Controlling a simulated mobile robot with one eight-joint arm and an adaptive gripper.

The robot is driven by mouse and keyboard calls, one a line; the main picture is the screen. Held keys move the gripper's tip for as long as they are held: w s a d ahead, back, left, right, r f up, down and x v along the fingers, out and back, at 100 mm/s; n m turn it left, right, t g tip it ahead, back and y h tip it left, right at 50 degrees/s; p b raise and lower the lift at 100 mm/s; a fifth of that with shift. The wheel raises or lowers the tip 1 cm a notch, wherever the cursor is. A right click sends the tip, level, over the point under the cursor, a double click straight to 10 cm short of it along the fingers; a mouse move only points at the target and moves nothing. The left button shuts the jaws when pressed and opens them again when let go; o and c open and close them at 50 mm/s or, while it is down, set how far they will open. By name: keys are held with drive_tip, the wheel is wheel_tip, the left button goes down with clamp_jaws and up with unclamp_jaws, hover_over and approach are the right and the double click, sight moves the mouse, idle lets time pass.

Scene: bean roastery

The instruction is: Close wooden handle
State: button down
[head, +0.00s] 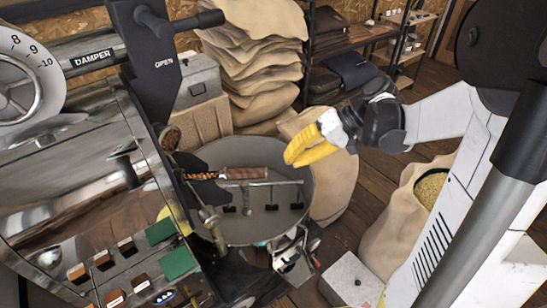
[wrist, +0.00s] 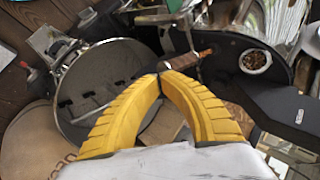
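The wooden handle (head: 245,173) is a brown grip lying roughly level in front of the round cooling pan, to the left of my gripper in the head view. A narrow length with bean-like brown texture runs left from it into a dark fitting. My gripper (head: 289,158) has yellow fingers that point left toward the handle's right end, with a visible gap between in that view. In the wrist view the handle (wrist: 190,60) shows just beyond the fingertips (wrist: 160,75). The tips meet with nothing seen between them. Whether they touch the handle is unclear.
The round metal pan (head: 262,232) with stirring arms lies below the handle. The dark lever marked OPEN (head: 155,80) stands at upper left. Stacked sacks (head: 255,50) are behind; an open sack of beans (head: 400,215) and a grey box (head: 350,280) stand right.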

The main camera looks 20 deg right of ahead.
drive_tip(key=d+r+m+g+h+p, duration=0.3)
drive_tip(key=m+p, duration=0.6)
drive_tip(key=m, duration=1)
drive_tip(key=w+a+f+t+h+b, duration=0.1)
drive_tip(key=w+a+f+b, duration=0.1)
drive_tip(key=a+f, duration=0.5)
drive_tip(key=shift+f+m, duration=0.3)
drive_tip(key=shift+f, duration=0.45)
drive_tip(key=shift+a, duration=0.15)
